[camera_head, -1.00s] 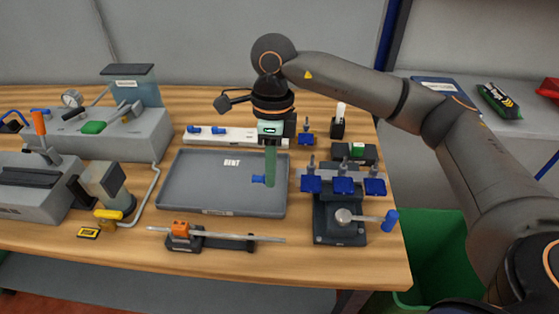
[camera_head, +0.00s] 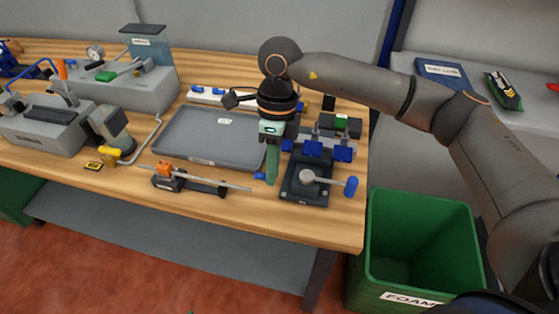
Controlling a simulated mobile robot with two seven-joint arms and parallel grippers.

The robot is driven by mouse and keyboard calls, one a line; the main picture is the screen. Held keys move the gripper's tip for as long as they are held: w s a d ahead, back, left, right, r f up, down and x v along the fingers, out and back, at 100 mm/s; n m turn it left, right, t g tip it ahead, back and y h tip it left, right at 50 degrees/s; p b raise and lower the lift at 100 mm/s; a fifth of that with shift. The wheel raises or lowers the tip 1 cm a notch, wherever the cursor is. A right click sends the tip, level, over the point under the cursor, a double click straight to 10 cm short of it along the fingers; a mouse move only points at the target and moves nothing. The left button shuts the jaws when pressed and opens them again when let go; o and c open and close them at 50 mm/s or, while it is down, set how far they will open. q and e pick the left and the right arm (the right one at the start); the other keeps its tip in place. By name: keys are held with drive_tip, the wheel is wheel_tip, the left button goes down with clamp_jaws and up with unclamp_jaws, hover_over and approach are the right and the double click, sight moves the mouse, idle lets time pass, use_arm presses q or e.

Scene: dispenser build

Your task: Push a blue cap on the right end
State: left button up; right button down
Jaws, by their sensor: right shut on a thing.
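A thin grey rod (camera_head: 215,182) lies across a small black fixture with an orange clamp (camera_head: 165,169) near the front of the table. Its right end sticks out free toward my right gripper. My right gripper (camera_head: 271,181) points down with green fingers, to the right of the rod's end. It is shut on a small blue cap (camera_head: 259,175), which shows at the left side of the fingertips. A gap seems to separate cap and rod end in the picture; their depth is hard to judge. My left gripper is not in view.
A grey tray (camera_head: 190,154) lies behind the rod. A black fixture (camera_head: 300,191) with several blue pieces and a ball-ended lever (camera_head: 330,180) stands close right of the gripper. A green foam bin (camera_head: 470,240) is beyond the table's right edge.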

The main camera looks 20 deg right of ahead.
drive_tip(key=shift+w+d+b+x, duration=0.15)
drive_tip(key=shift+b+x, duration=0.6)
drive_tip(key=shift+x, duration=0.5)
drive_tip(key=shift+w+d+b+x, duration=0.1)
drive_tip(key=shift+b+x, duration=0.6)
drive_tip(key=shift+x, duration=0.6)
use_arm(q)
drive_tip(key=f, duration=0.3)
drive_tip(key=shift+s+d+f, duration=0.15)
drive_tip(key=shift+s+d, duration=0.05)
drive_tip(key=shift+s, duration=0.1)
use_arm(e)
drive_tip(key=shift+w+a+f, duration=0.1)
drive_tip(key=shift+w+a, duration=0.05)
drive_tip(key=shift+a, duration=0.05)
use_arm(q)
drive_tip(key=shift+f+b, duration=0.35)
drive_tip(key=shift+b, duration=0.15)
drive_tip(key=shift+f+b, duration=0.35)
use_arm(e)
drive_tip(key=shift+w+a, duration=0.65)
drive_tip(key=shift+a, duration=0.25)
drive_tip(key=c, duration=0.8)
unclamp_jaws()
drive_tip(key=shift+o, duration=0.2)
drive_tip(key=shift+o, duration=1.4)
